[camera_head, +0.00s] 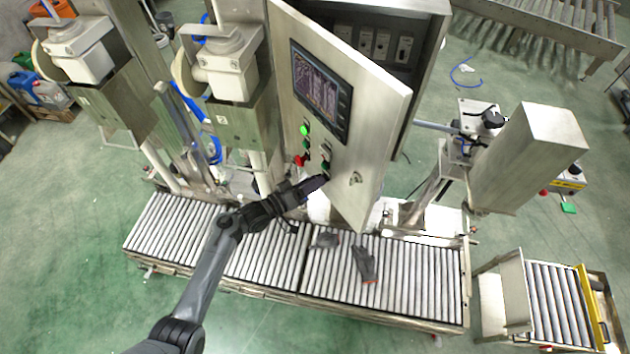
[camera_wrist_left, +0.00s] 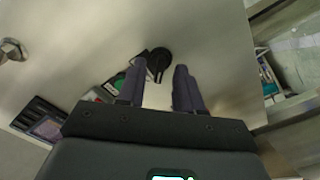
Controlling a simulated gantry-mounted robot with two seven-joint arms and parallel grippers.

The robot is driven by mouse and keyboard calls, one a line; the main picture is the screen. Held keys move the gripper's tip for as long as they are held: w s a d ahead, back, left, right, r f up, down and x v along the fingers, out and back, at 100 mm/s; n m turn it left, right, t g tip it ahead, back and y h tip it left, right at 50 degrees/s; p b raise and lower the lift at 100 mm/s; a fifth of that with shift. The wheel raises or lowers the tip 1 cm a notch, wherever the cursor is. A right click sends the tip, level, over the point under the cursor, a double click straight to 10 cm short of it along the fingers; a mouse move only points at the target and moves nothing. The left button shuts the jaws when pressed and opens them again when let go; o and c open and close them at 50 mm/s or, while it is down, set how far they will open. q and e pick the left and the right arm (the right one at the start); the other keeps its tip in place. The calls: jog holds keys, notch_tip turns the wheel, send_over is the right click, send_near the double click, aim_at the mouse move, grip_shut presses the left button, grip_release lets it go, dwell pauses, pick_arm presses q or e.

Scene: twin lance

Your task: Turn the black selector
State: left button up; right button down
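The black selector (camera_wrist_left: 158,60) is a round black knob on the steel cabinet door (camera_wrist_left: 90,40). In the left wrist view it sits just beyond the fingertips, roughly centred in the gap between them. My left gripper (camera_wrist_left: 159,74) is open with nothing between its fingers. In the head view the left gripper (camera_head: 322,181) reaches the lower part of the door (camera_head: 365,130), close below the buttons, and partly hides that area. I cannot tell whether a finger touches the knob. My right gripper is in neither view.
Close to the selector are a lit green button (camera_head: 304,130) and a red button (camera_head: 299,161), with a display screen (camera_head: 320,92) above. The cabinet door stands open. Gloves (camera_head: 364,263) lie on the roller conveyor (camera_head: 400,290) below. A door latch (camera_head: 355,178) is to the right.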

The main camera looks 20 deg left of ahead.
pick_arm(q)
jog(key=shift+w+d, duration=0.25)
jog(key=shift+w, duration=0.1)
grip_shut()
jog(key=shift+m, duration=0.3)
jog(key=shift+s+d+m+b, duration=0.1)
jog(key=shift+m+b, duration=0.75)
jog(key=shift+m, duration=1.2)
jog(key=shift+d+m+b, duration=0.1)
jog(key=shift+m+b, duration=0.7)
jog(key=shift+m, duration=1.25)
jog(key=shift+r, duration=0.1)
